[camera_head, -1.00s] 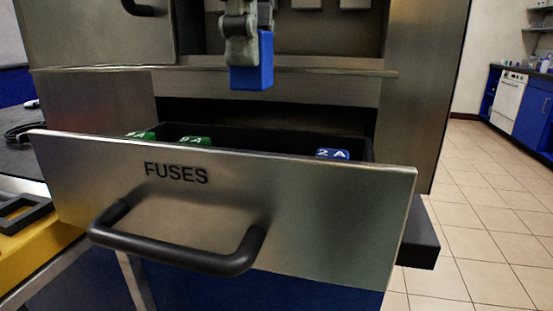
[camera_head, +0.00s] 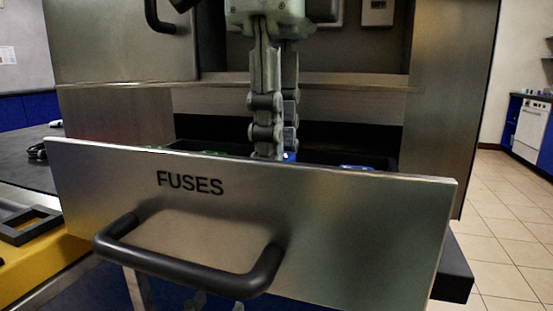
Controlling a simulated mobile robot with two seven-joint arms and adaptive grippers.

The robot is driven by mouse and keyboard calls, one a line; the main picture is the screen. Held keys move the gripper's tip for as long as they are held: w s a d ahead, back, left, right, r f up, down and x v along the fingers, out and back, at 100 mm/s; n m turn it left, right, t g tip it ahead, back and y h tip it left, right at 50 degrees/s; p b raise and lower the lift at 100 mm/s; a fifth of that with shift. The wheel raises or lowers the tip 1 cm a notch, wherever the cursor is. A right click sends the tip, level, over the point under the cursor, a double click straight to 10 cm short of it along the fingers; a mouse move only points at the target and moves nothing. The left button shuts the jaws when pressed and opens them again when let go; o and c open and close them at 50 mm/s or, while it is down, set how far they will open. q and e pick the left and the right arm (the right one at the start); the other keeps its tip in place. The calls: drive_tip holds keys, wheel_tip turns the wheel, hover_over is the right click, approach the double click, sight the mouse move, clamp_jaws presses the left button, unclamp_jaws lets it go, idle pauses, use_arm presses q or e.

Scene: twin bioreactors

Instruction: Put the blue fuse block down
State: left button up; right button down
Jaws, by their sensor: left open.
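My left gripper (camera_head: 274,148) reaches down from above into the open drawer marked FUSES (camera_head: 330,215). Its fingers are open, and the tips are partly hidden behind the drawer front. A small bit of the blue fuse block (camera_head: 290,157) shows beside the fingertips, low in the drawer; the rest is hidden by the fingers and the drawer front. Another blue block (camera_head: 357,168) sits in the drawer to the right, with only its top showing. Green tops (camera_head: 205,153) show at the left of the drawer, mostly hidden.
The drawer's black handle (camera_head: 190,270) sticks out at the front. A steel door with a black handle (camera_head: 160,18) is at the upper left. A cabinet ledge (camera_head: 350,88) runs behind the gripper. A yellow frame (camera_head: 40,250) is at the lower left. Tiled floor is clear at right.

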use_arm(q)
drive_tip(key=shift+r, duration=0.2)
use_arm(e)
drive_tip(key=shift+f, duration=0.15)
drive_tip(key=shift+f, duration=0.15)
drive_tip(key=c, duration=1.3)
unclamp_jaws()
use_arm(q)
drive_tip(key=shift+s+d+r+t, duration=0.1)
drive_tip(key=shift+d+r+t, duration=0.1)
drive_tip(key=shift+r+t, duration=0.15)
use_arm(e)
drive_tip(key=shift+o, duration=0.2)
